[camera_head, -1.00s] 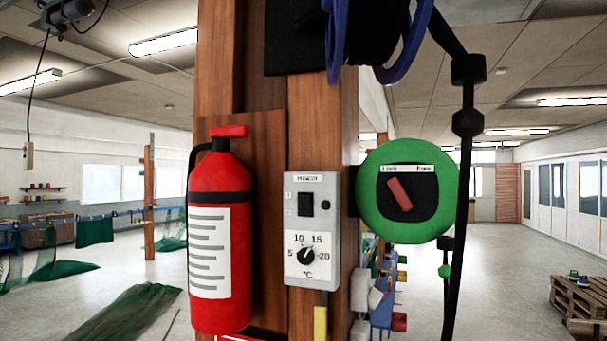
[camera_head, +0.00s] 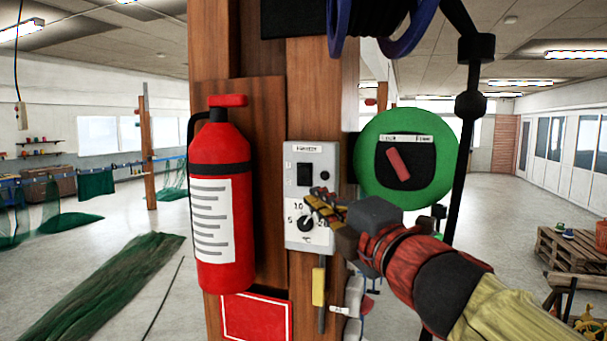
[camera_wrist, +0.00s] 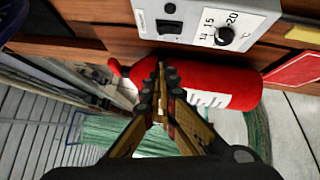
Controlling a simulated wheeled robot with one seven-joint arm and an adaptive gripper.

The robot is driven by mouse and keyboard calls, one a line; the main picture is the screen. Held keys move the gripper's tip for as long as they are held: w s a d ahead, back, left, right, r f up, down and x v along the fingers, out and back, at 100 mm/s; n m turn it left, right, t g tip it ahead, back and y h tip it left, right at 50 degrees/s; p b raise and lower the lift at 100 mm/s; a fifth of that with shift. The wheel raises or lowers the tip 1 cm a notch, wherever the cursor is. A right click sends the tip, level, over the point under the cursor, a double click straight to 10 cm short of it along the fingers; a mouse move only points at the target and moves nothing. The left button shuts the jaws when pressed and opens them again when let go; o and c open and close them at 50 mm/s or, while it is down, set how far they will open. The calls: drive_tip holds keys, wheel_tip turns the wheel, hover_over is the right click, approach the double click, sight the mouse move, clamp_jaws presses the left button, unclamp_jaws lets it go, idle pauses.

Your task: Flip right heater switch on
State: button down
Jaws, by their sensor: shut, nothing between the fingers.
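The heater control box (camera_head: 311,195) is a grey panel on the wooden post, with a black rocker switch (camera_head: 304,174) at its upper left and a temperature dial (camera_head: 305,223) below. A small round black part (camera_head: 325,175) sits right of the switch. My gripper (camera_head: 312,200) is shut and empty, its tips in front of the panel between switch and dial in the head view. In the wrist view the switch (camera_wrist: 170,27) and dial (camera_wrist: 225,35) lie beyond the fingertips (camera_wrist: 160,68). I cannot tell whether the fingers touch the panel.
A red fire extinguisher (camera_head: 220,200) hangs left of the box. A yellow-handled tool (camera_head: 318,286) hangs below. Pallets (camera_head: 575,250) stand far right.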

drive_tip(key=p, duration=0.2)
approach(305, 170)
drive_tip(key=w+a, duration=0.2)
drive_tip(key=w+a+r, duration=0.1)
drive_tip(key=w+a, duration=0.1)
drive_tip(key=a, duration=0.1)
drive_tip(key=shift+r, duration=0.15)
drive_tip(key=shift+w+d, duration=0.15)
drive_tip(key=shift+w, duration=0.3)
drive_tip(key=shift+w+d+r+p, duration=0.2)
drive_tip(key=shift+w+r+p, duration=0.2)
drive_tip(key=shift+p, duration=0.1)
drive_tip(key=shift+w+f, duration=0.1)
